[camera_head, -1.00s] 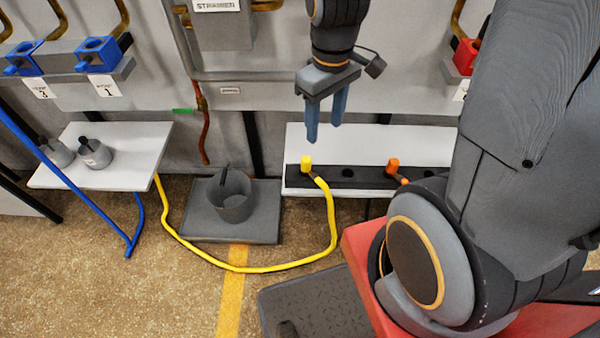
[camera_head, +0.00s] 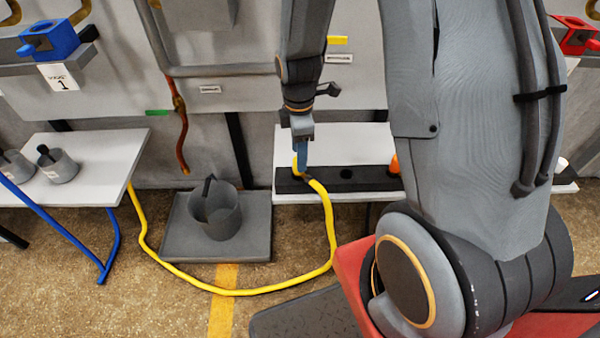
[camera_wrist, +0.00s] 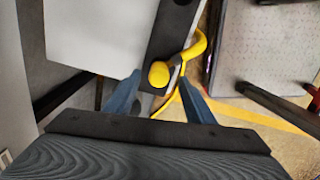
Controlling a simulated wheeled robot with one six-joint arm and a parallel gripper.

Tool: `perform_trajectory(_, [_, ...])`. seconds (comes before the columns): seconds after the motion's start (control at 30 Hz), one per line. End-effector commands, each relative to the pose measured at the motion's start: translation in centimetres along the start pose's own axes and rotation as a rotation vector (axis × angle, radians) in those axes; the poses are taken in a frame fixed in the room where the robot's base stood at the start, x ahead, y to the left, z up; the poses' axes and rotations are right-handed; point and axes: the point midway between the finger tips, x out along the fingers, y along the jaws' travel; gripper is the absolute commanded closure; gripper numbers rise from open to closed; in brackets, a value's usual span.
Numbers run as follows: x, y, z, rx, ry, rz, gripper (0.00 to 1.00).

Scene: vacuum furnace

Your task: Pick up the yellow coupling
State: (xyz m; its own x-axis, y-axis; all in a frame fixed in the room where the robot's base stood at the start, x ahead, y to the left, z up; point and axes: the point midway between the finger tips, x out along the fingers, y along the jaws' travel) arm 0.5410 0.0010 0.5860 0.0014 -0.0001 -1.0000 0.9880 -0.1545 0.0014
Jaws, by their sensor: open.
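The yellow coupling (camera_wrist: 159,74) shows in the wrist view as a round yellow top at the end of a yellow hose (camera_head: 331,232). It stands at the left end of a dark strip (camera_head: 346,180) along the front of a white shelf. In the head view my gripper (camera_head: 302,165) is right at the coupling and hides most of it; a little yellow (camera_head: 295,162) shows beside the fingers. In the wrist view my gripper (camera_wrist: 160,92) is open, with one blue finger on either side below the coupling in the picture. I cannot tell whether the fingers touch it.
An orange coupling (camera_head: 394,164) stands further right on the strip, partly behind my arm. A grey bucket (camera_head: 225,218) stands on a grey floor plate (camera_head: 180,241) to the left. A white shelf (camera_head: 95,150) with grey cups is at far left. The yellow hose loops over the floor.

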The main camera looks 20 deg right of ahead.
Motion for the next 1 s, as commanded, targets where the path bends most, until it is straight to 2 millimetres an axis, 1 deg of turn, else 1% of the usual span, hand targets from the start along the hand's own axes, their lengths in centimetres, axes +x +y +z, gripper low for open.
perform_trajectory(0.03, [0.9, 0.0, -0.1, 0.000, -0.001, -0.004, 0.51])
perform_trajectory(0.1, [2.0, 0.1, -0.2, 0.000, -0.001, -0.004, 0.51])
perform_trajectory(0.27, [3.9, 0.1, -0.3, 0.001, 0.000, -0.002, 0.51])
perform_trajectory(0.37, [4.4, 0.1, -0.2, 0.001, 0.000, -0.001, 0.51])
perform_trajectory(0.57, [4.4, 0.1, -0.3, 0.001, 0.000, -0.001, 0.51])
perform_trajectory(0.6, [4.3, 0.1, -0.3, 0.001, 0.000, -0.001, 0.54])
perform_trajectory(0.67, [4.3, 0.1, -0.3, 0.001, 0.000, -0.001, 0.65])
perform_trajectory(0.7, [4.3, 0.1, -0.3, 0.001, 0.000, -0.001, 0.71])
perform_trajectory(0.87, [4.4, 0.1, -0.3, 0.001, 0.000, -0.001, 0.98])
perform_trajectory(0.9, [4.4, 0.1, -0.3, 0.001, 0.000, -0.001, 1.00])
perform_trajectory(1.0, [4.4, 0.1, -0.3, 0.001, 0.000, -0.001, 1.00])
